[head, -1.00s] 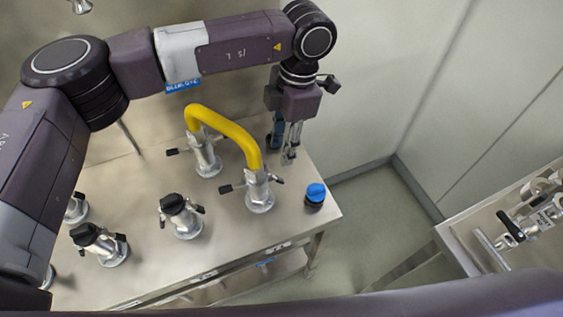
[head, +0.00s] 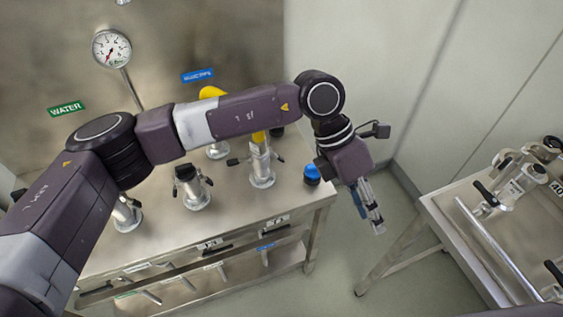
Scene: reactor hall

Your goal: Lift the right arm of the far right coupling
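The far right coupling (head: 262,168) is a silver upright fitting on the steel table, near its right end. A yellow hose (head: 211,92) joins it to a coupling (head: 217,150) behind, but my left arm hides most of the hose. A black lever (head: 238,161) sticks out to its left; its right arm is small and hard to make out. My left gripper (head: 372,212) hangs past the table's right edge, well right of the coupling, pointing down and touching nothing. Its fingers look close together, but their gap is unclear. My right gripper is not in view.
A blue-capped black piece (head: 312,175) stands at the table's right corner. Other couplings (head: 192,190) stand to the left. A steel trolley (head: 447,222) with fittings is at right; floor shows between. A gauge (head: 111,48) is on the back panel.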

